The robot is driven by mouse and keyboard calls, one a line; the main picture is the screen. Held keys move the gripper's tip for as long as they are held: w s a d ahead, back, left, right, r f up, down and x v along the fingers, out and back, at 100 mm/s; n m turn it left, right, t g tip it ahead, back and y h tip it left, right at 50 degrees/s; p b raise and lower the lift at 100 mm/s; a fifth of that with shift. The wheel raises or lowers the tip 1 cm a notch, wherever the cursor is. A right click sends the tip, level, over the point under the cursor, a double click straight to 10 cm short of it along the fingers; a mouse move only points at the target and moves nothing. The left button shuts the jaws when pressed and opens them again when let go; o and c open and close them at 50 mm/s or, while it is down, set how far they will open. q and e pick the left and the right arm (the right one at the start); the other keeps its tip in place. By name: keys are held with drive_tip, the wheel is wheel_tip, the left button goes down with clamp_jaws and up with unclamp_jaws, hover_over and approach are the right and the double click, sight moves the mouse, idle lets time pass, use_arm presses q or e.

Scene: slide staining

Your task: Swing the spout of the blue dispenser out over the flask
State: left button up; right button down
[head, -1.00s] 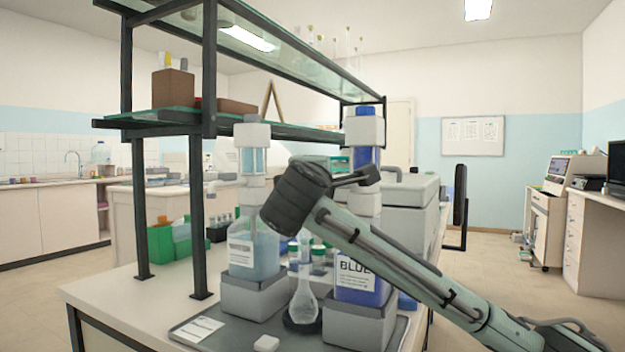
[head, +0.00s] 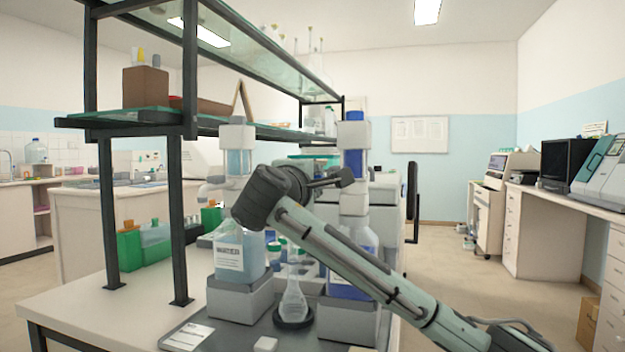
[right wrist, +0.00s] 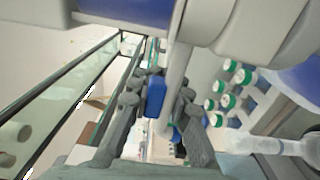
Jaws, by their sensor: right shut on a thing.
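The blue dispenser stands on a grey block, with a blue-filled bottle (head: 345,288) and a pump head (head: 352,135) above. The clear flask (head: 293,302) stands on a dark round base to its left; its neck (right wrist: 275,146) shows in the right wrist view. My right gripper (head: 340,178) is at the pump's height, in front of it. In the right wrist view its fingers (right wrist: 158,112) are closed around the pale spout tube (right wrist: 177,80). In the head view the gripper hides most of the spout, so its exact direction is unclear. My left gripper is out of view.
A water dispenser (head: 237,255) stands left of the flask, its spout pointing left. A shelf post (head: 177,220) rises further left under a glass shelf (head: 120,118). Several green-capped bottles (right wrist: 236,72) stand behind. A small white piece (head: 265,343) lies on the tray in front.

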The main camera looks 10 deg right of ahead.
drive_tip(key=shift+w+h, duration=0.1)
drive_tip(key=shift+h, duration=0.2)
drive_tip(key=c, duration=1.3)
unclamp_jaws()
drive_tip(key=shift+d, duration=0.1)
drive_tip(key=shift+c, duration=0.2)
drive_tip(key=v, duration=1.2)
drive_tip(key=shift+r, duration=0.15)
